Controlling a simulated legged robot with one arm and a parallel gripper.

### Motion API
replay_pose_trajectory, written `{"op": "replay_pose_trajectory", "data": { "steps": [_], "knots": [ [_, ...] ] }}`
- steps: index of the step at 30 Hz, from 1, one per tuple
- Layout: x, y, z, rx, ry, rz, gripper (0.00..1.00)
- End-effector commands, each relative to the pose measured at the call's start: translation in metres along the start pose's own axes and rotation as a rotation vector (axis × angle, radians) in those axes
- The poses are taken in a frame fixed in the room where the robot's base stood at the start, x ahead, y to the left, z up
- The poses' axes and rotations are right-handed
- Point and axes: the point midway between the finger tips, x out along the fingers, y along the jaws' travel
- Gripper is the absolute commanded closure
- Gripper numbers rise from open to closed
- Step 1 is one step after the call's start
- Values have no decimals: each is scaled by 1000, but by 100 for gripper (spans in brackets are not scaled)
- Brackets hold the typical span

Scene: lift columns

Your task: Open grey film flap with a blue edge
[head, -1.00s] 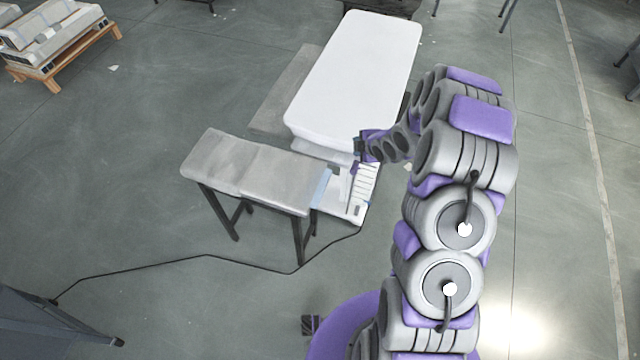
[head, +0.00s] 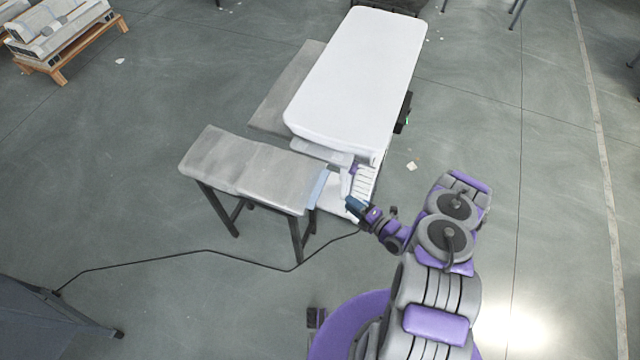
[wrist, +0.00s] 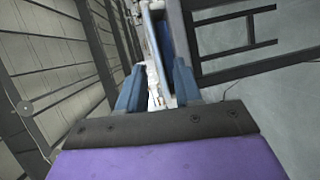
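The grey film flap (head: 250,170) lies flat across a dark-legged stand left of the white column unit. Its blue edge (head: 318,189) is the strip at its right end, beside the white base. My gripper (head: 352,204) is just right of this edge, apart from it, over the front of the white base. In the wrist view my gripper (wrist: 157,88) has its two blue-grey fingers spread with a gap between. A blue strip (wrist: 173,38), seemingly the flap's edge, shows beyond the fingertips. I cannot tell exactly how far away it is.
A large white block (head: 358,80) stands behind the flap. A white ribbed base (head: 361,184) lies under my gripper. A black cable (head: 200,252) runs over the floor. A pallet with boxes (head: 62,35) stands at the far left.

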Motion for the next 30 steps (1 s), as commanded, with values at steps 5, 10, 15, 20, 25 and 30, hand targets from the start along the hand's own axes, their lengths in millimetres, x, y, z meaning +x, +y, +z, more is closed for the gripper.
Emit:
{"op": "replay_pose_trajectory", "data": {
  "steps": [5, 10, 15, 20, 25, 30],
  "knots": [
    [-16, -10, -30, -25, 6, 87, 66],
    [-18, -11, -42, -39, 8, 117, 66],
    [-3, -8, -42, -40, 12, 120, 66],
    [24, -6, -40, -38, 12, 126, 66],
    [56, -3, -39, -36, 11, 126, 66],
    [92, 2, -41, -39, 12, 125, 66]
  ]
}}
